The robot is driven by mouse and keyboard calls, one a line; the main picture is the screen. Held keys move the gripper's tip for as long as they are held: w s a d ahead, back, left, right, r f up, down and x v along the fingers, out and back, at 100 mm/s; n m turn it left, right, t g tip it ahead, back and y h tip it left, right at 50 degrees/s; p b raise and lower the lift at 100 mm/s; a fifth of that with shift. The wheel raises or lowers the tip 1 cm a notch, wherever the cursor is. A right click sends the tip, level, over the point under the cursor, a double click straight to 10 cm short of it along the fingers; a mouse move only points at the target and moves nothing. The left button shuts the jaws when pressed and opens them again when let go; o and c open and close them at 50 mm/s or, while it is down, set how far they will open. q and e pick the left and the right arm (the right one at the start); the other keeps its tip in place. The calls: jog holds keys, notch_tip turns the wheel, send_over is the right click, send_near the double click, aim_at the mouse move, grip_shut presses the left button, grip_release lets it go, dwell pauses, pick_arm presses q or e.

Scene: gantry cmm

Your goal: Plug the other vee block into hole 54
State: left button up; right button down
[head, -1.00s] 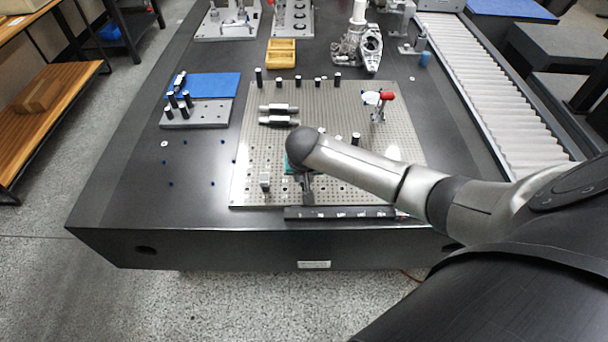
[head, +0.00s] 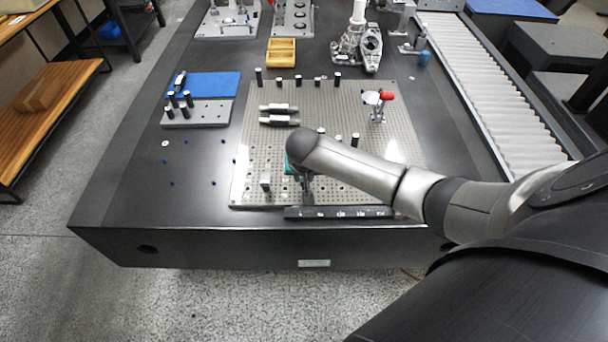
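A perforated grey fixture plate (head: 340,105) lies on the dark table. A small light grey block (head: 265,181), which looks like a vee block, stands upright near the plate's front left corner. My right arm reaches in from the right over the plate's front part. My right gripper (head: 306,190) points down there, just right of the small block and apart from it. Its wrist hides most of the fingers, so I cannot tell whether it holds anything. Hole numbers are too small to read. No second vee block can be made out. My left gripper is out of view.
Two grey cylinders (head: 279,114) lie on the plate, with several black pins and a red-tipped clamp (head: 384,98) around. A dark labelled rail (head: 340,212) runs along the front edge. Left are a pin rack (head: 196,115) and a blue mat (head: 205,84).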

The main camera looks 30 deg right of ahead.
jog(key=shift+f+b, duration=0.4)
jog(key=shift+f, duration=0.5)
jog(key=c, duration=0.6)
grip_release()
jog(key=p+v, duration=0.6)
jog(key=v, duration=0.9)
jog(key=shift+r, duration=0.2)
